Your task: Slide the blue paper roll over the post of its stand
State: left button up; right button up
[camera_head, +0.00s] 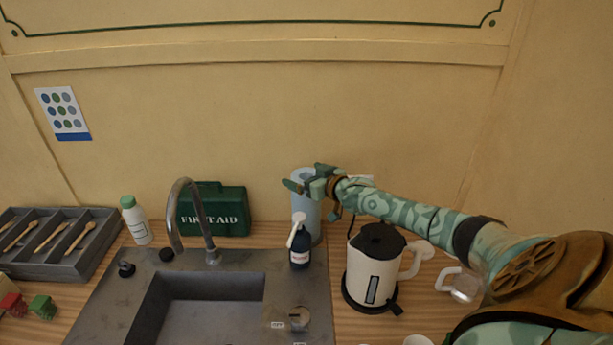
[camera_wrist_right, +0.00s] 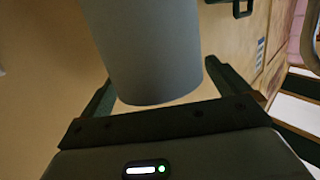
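The blue paper roll (camera_head: 307,207) stands upright at the back of the counter, behind the dark blue pump bottle. Its open top shows in the head view, and its lower part is partly hidden by the bottle. My right gripper (camera_head: 316,190) is at the roll's upper part, coming from the right. In the right wrist view the roll (camera_wrist_right: 150,55) fills the space between the two fingers (camera_wrist_right: 158,80), which appear to press its sides. I cannot make out the stand or its post, nor whether the roll's bottom touches anything. My left gripper is out of view.
The pump bottle (camera_head: 300,248) stands close in front of the roll. The sink (camera_head: 210,305), tap (camera_head: 176,215) and first aid box (camera_head: 214,212) are to the left.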

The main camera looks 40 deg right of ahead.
jog(key=r, duration=0.3)
jog(key=shift+s+a+r+p, duration=0.2)
jog(key=shift+a+r+p, duration=0.05)
jog(key=shift+r+p, duration=0.15)
jog(key=s+a+r+p, duration=0.2)
jog(key=s+a+r, duration=0.6)
jog(key=s+r, duration=0.1)
jog(key=shift+s+a+p, duration=0.25)
jog(key=shift+s+p, duration=0.1)
jog(key=shift+s, duration=0.3)
